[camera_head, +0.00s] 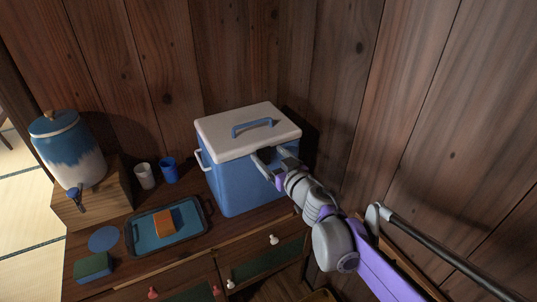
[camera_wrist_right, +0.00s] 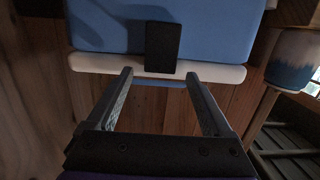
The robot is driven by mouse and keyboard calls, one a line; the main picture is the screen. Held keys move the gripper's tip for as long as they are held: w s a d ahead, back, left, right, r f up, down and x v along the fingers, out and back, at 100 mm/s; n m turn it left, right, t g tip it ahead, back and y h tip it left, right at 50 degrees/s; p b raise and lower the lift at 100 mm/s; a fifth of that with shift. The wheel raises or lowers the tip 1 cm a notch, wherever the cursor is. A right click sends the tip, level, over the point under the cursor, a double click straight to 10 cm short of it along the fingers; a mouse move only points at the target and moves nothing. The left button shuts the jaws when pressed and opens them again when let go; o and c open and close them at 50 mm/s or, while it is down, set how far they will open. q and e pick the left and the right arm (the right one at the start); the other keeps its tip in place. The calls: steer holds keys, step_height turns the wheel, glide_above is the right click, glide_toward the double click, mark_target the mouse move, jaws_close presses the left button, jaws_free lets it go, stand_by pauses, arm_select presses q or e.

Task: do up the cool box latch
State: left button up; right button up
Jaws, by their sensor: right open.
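The cool box (camera_head: 240,185) is a blue box with a white lid (camera_head: 222,136) and a blue carry handle on top. It stands on the wooden cabinet, and its lid looks down on the body. The dark latch (camera_wrist_right: 163,46) lies across the seam between body and lid in the right wrist view, where the box appears upside down. I cannot tell whether it is fastened. My right gripper (camera_head: 268,156) is open at the front of the box. Its fingertips (camera_wrist_right: 158,74) are apart, one to each side of the latch's end, with nothing held. My left gripper is not in view.
A blue and white drink dispenser (camera_head: 75,150) stands on a wooden block at the left, with a white cup (camera_head: 144,176) and a blue cup (camera_head: 168,169) beside it. A dark tray (camera_head: 134,249) with an orange block lies in front. Wooden walls close off the back and right.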

steer(key=v, duration=0.9)
steer(key=shift+s, duration=0.3)
steer(key=shift+d, duration=0.1)
steer(key=s+d+f+m+g+h+p, duration=0.1)
steer(key=s+d+m+g+h+p, duration=0.1)
steer(key=s+d+m+h+p, duration=0.6)
steer(key=s+f+n+g+y, duration=0.1)
steer(key=s+f+n+g, duration=0.2)
steer(key=s+f+g, duration=0.4)
steer(key=s+f, duration=0.4)
steer(key=s, duration=0.5)
steer(key=shift+g+y+p, duration=0.3)
steer(key=shift+g, duration=0.1)
